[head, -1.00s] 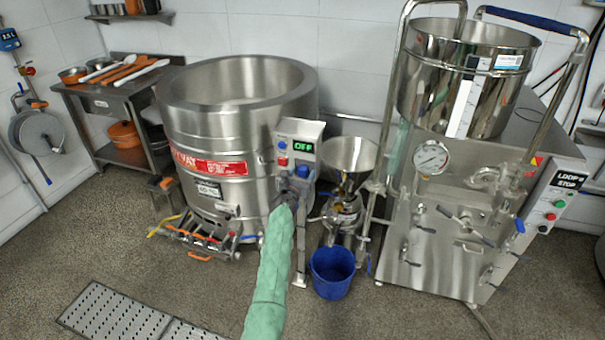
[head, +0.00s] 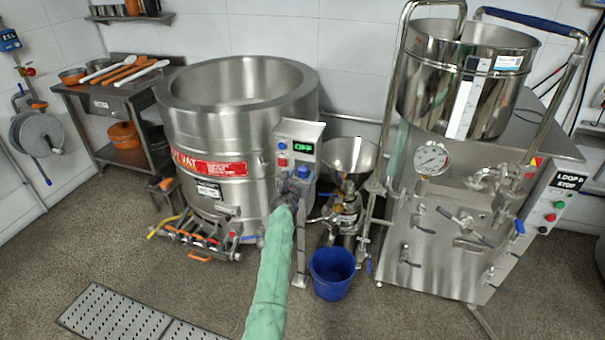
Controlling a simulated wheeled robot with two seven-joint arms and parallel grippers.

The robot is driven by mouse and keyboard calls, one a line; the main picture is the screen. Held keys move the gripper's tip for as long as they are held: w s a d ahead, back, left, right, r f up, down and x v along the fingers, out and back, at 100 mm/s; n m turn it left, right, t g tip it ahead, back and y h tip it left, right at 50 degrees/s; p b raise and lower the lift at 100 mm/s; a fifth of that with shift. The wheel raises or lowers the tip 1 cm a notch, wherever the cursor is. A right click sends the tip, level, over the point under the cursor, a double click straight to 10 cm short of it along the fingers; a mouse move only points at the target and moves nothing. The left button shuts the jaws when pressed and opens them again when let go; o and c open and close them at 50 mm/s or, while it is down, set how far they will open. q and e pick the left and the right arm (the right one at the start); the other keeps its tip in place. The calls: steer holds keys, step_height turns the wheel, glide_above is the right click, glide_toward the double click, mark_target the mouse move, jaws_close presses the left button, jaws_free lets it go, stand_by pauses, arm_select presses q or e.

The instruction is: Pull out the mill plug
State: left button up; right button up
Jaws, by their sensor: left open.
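A grey control box (head: 299,150) on a post has a lit display reading OFF, with red and blue buttons on its left. A blue plug (head: 302,171) sits on the lower right of its front. My left arm, in a green sleeve, reaches up from the bottom. My left gripper (head: 290,192) is open just below and left of the blue plug, close to the box. Its fingertips are small and dark, and I cannot tell whether they touch the plug. The colloid mill (head: 345,212) with its steel funnel (head: 349,158) stands right of the post. My right gripper is not in view.
A large steel vat (head: 238,115) stands behind and left of the box. A blue bucket (head: 332,274) is on the floor below the mill. A steel machine with a pot (head: 466,90) stands at the right. The front floor is mostly clear around a drain grate (head: 128,318).

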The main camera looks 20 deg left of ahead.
mark_target(302, 175)
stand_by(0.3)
arm_select(q)
jaws_close()
steer(key=shift+s, duration=0.15)
steer(key=shift+s+a+p, duration=0.1)
steer(key=shift+s+p, duration=1.25)
steer(key=shift+s, duration=1.5)
steer(key=shift+r, duration=0.1)
